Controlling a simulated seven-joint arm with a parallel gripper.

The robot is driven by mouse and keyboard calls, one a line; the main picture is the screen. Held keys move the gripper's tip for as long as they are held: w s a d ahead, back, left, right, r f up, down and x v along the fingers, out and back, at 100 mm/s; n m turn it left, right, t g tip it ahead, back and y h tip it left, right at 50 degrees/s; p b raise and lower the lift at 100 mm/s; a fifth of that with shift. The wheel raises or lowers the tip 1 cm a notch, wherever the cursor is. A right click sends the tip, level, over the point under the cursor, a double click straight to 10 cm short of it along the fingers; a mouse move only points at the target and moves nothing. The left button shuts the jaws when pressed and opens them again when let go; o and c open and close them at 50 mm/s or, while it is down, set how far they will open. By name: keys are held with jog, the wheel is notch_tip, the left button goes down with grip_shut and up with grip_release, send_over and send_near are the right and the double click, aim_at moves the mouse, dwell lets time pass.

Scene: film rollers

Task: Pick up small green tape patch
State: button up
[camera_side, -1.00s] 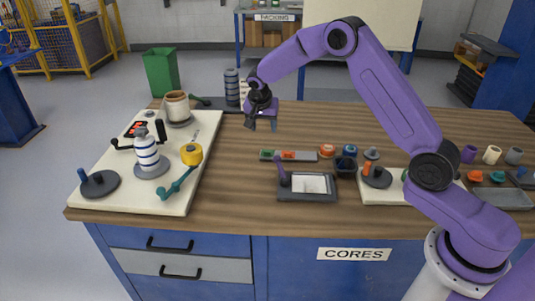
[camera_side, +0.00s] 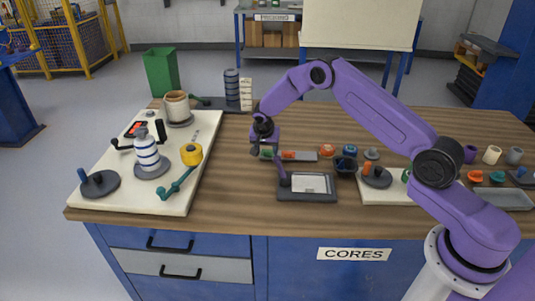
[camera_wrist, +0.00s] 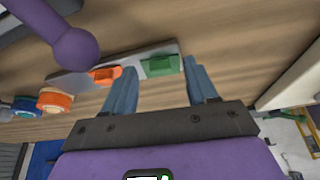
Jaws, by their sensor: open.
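The small green tape patch (camera_wrist: 160,66) lies on one end of a flat grey strip on the table, with an orange patch (camera_wrist: 105,75) beside it. In the wrist view the green patch shows between and just beyond the two blue-grey fingertips of my gripper (camera_wrist: 160,75). The fingers are apart and nothing is held between them. In the side view the green patch (camera_side: 266,154) is partly hidden by my gripper (camera_side: 265,150), which hangs over that left end of the strip. How far the fingertips are above the patch I cannot tell.
Orange and blue tape rolls (camera_side: 327,150) stand to the right. The white board (camera_side: 125,195) with the striped roller is at left. Bare wood lies between board and strip.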

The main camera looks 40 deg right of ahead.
jog(key=shift+w+d+f, duration=0.15)
jog(key=shift+d+f, duration=0.05)
jog(key=shift+f, duration=0.35)
jog(key=c, duration=0.9)
jog(key=shift+r, duration=0.1)
